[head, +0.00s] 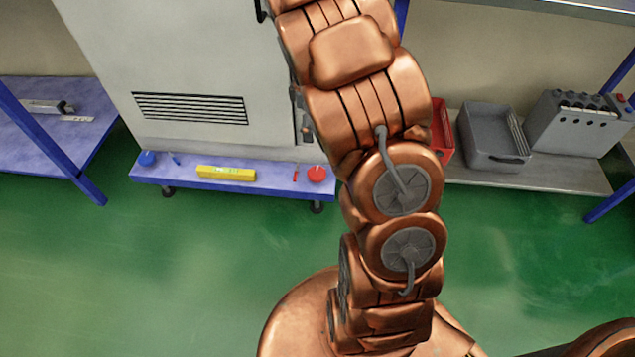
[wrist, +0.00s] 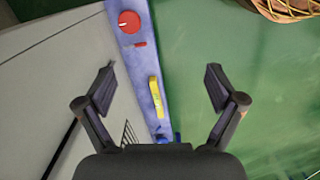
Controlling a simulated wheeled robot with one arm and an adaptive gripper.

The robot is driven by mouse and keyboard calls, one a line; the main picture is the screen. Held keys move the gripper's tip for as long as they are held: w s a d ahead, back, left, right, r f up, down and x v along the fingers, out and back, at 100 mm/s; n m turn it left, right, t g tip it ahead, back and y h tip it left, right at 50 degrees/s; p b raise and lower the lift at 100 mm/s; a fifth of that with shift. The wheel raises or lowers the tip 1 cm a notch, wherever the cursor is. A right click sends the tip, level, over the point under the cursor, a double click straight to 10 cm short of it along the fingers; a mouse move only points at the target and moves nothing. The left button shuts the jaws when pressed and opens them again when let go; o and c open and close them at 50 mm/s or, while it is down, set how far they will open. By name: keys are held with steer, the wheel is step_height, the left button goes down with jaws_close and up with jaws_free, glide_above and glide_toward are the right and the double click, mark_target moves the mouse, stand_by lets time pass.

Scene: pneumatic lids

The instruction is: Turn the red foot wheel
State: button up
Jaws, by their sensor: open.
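The red foot wheel (head: 316,173) is a small round disc with a pale mark on the right end of the blue base ledge (head: 270,188) of the grey cabinet (head: 180,60). In the wrist view the red wheel (wrist: 129,21) shows near the top, beyond and between the fingertips. My gripper (wrist: 159,85) is open and empty, with its two dark fingers spread apart. It is apart from the wheel. The gripper itself does not show clearly in the head view, where my copper arm covers the area right of the wheel.
On the same ledge are a blue knob (head: 147,158), a yellow level-like bar (head: 226,173) and a small red piece (head: 295,172). A low shelf at right holds a grey bin (head: 492,140) and a red bin (head: 441,135). The green floor (head: 180,260) in front is clear.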

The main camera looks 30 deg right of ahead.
mark_target(318, 172)
steer(key=w+d+f+n+b, duration=0.1)
steer(key=w+d+f+b, duration=0.1)
steer(key=f, duration=0.5)
steer(key=w+d+f+n+b, duration=0.2)
steer(key=f+b, duration=0.2)
steer(key=f, duration=0.4)
steer(key=w+d+f+n+b, duration=0.1)
steer(key=w+d+f+b, duration=0.1)
steer(key=f, duration=0.6)
steer(key=shift+w+d+t+y+b, duration=0.1)
steer(key=shift+w+t+y+b, duration=0.3)
steer(key=shift+b, duration=0.6)
steer(key=shift+w+f+b, duration=0.1)
steer(key=shift+f+b, duration=1.6)
steer(key=shift+f, duration=2.25)
steer(key=shift+r, duration=0.1)
steer(key=c, duration=1.1)
